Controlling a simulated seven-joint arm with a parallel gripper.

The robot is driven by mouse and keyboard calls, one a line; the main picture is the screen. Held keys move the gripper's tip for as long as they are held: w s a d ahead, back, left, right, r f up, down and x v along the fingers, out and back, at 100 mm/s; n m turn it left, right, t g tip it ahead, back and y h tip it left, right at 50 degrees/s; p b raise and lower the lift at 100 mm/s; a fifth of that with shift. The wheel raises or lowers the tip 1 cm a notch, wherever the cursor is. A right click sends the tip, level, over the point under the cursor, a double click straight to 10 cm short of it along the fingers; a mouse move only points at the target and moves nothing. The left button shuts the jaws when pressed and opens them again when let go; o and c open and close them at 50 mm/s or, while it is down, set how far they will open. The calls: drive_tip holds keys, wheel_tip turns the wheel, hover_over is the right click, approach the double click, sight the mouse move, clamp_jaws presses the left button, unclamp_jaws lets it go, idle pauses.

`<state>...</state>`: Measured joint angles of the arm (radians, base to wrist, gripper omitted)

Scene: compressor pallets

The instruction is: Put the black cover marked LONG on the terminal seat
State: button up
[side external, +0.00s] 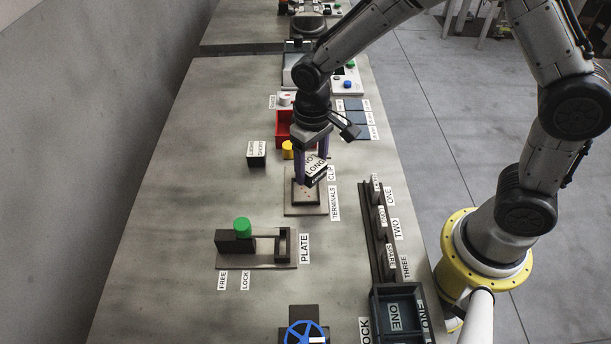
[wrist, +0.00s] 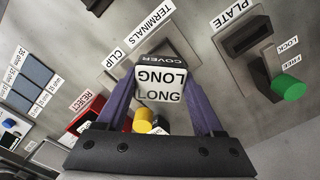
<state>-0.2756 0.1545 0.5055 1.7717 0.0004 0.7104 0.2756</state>
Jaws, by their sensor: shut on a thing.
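The black cover marked LONG (side external: 316,172) is held in my gripper (side external: 309,170), its white LONG label facing up. In the wrist view the cover (wrist: 160,84) sits between the two purple fingers of my gripper (wrist: 162,95), which are shut on it. The terminal seat (side external: 304,198) is a dark block on a plate by the TERMINALS label. The cover is at or just above this seat, slightly tilted in the side view. Whether they touch I cannot tell, as the cover and fingers hide part of the seat.
Another black block with a white label (side external: 257,153) stands left of the seat. A yellow cylinder (side external: 288,150) and the red reject bin (side external: 283,126) are behind. The PLATE fixture with a green knob (side external: 242,225) is in front. A labelled rack (side external: 378,230) stands to the right.

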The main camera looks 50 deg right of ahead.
drive_tip(key=shift+w+a+f, duration=0.2)
drive_tip(key=shift+w+f, duration=0.45)
drive_tip(key=shift+f, duration=1.65)
drive_tip(key=shift+f, duration=0.2)
drive_tip(key=o, duration=1.5)
drive_tip(key=shift+f, duration=0.1)
